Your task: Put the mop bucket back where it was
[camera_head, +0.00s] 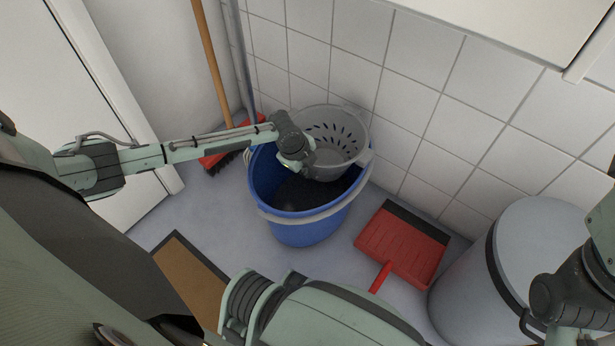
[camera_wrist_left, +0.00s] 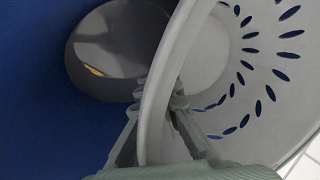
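The blue mop bucket (camera_head: 301,232) stands on the grey floor near the tiled wall, with a pale handle band around its front. A grey slotted wringer basket (camera_head: 341,139) sits at its back right. The bucket's blue inner wall (camera_wrist_left: 35,90) and a dark, shiny round area inside show in the left wrist view. My left gripper (camera_head: 304,160) reaches over the bucket's opening. In the left wrist view its fingers (camera_wrist_left: 162,118) straddle the wringer's rim, one on each side, and appear closed on it. My right arm enters at the right edge, but its gripper does not show.
A red dustpan (camera_head: 403,246) lies right of the bucket. A grey bin (camera_head: 540,250) stands farther right. A broom (camera_head: 212,65) leans at the back left. A brown mat (camera_head: 190,281) lies at front left. The tiled wall is close behind the bucket.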

